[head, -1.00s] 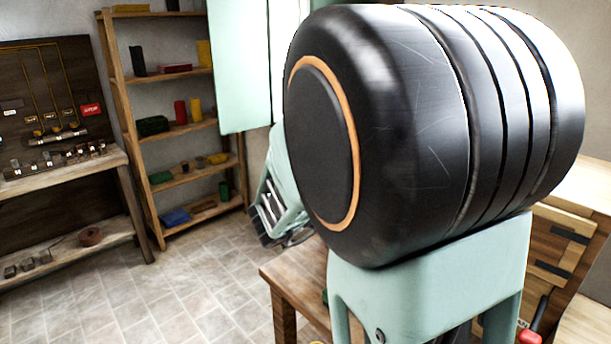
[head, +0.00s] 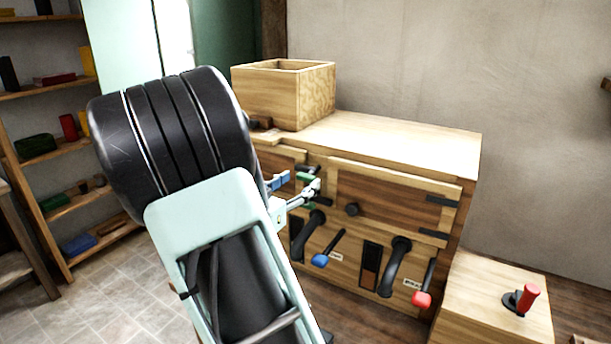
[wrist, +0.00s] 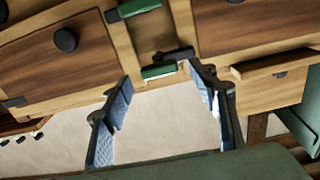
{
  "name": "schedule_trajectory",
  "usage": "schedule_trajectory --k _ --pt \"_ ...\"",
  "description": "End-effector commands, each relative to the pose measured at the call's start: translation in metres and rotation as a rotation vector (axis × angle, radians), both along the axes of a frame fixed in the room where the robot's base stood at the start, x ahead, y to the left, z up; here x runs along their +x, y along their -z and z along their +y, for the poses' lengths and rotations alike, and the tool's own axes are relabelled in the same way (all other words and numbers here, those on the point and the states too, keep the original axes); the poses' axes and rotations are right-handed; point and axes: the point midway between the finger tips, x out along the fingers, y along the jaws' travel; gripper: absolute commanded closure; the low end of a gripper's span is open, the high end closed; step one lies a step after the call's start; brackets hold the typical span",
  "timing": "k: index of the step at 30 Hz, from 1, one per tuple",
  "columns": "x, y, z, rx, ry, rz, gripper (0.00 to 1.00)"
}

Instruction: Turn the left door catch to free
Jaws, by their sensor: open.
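The wooden cabinet has a left door (head: 280,157) and a right door (head: 395,205). My gripper (head: 297,189) is in front of the post between them, partly hiding the left door. Green catches show there, one above (head: 308,171) and one below (head: 303,206). In the wrist view my gripper (wrist: 160,79) is open, its blue-padded fingers spread. A short green catch (wrist: 160,71) with a dark bar beside it shows between the fingertips; I see no grip on it. Another green catch (wrist: 138,9) lies farther up. I cannot tell which catch is the left door's.
A black knob (head: 352,209) is on the right door. Below are black curved handles (head: 398,265) and levers with blue (head: 320,261) and red (head: 422,300) ends. An open wooden box (head: 285,95) stands on the cabinet. A red-handled lever (head: 527,298) is at right.

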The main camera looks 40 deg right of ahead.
Motion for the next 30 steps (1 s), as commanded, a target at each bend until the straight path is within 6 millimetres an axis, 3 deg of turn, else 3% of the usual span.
schedule_trajectory --k 3,9,19,30 --pt "0.007 -0.001 -0.019 -0.001 0.002 0.002 0.46" --pt "0.014 0.000 -0.036 -0.001 0.001 0.000 0.46" --pt "0.016 0.000 -0.038 0.000 -0.001 0.000 0.47" --pt "0.015 0.000 -0.037 0.000 -0.001 0.000 0.88"
